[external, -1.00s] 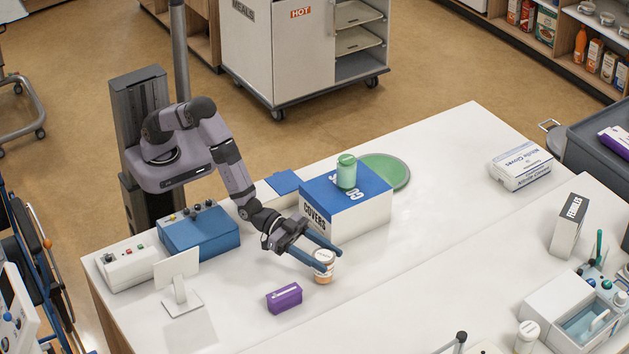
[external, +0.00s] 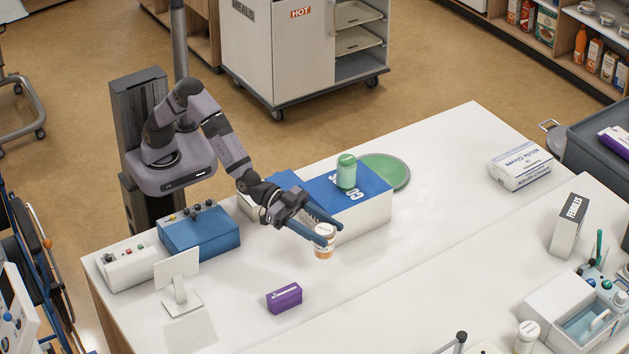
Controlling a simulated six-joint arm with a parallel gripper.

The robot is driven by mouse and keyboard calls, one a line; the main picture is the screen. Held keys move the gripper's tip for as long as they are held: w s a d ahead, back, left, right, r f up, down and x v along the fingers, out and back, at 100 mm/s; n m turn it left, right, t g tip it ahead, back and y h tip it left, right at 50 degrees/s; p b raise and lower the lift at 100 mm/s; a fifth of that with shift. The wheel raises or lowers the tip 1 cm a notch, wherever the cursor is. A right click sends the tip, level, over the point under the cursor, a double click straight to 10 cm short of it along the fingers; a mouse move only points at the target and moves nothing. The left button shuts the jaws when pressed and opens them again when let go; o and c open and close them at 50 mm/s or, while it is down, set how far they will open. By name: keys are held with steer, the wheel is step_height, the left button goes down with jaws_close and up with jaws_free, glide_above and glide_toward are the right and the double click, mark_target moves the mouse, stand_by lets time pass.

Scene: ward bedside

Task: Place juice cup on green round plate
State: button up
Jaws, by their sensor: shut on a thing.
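My gripper (external: 324,232) is shut on the juice cup (external: 324,249), a small cup with an orange-brown lower part and a pale label and top. It holds the cup upright in the air, in front of the blue-topped covers box. The green round plate (external: 398,172) lies on the white table behind that box. The box and the green container on it hide part of the plate, and its visible part is empty.
The covers box (external: 365,217) stands between my gripper and the plate, with a green lidded container (external: 347,172) on top. A purple box (external: 284,298) lies in front. A glove box (external: 521,166) is at the right.

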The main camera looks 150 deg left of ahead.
step_height(320, 180, up, 6)
steer(key=s+a+n+g+y+b, duration=0.15)
steer(key=s+a, duration=0.25)
steer(key=a, duration=0.6)
steer(key=s+a+n+g+y, duration=0.1)
steer(key=s+a+n+y, duration=0.2)
steer(key=a, duration=0.7)
steer(key=s+a+n+g+y+b, duration=0.2)
steer(key=s+a+n+g+y, duration=0.15)
steer(key=s+a, duration=1.9)
steer(key=shift+s+d+f+p, duration=0.15)
steer(key=shift+f+p, duration=0.2)
steer(key=shift+f, duration=3.4)
steer(key=shift+s+d+f+p, duration=0.1)
steer(key=shift+f+p, duration=0.2)
steer(key=shift+f, duration=3.45)
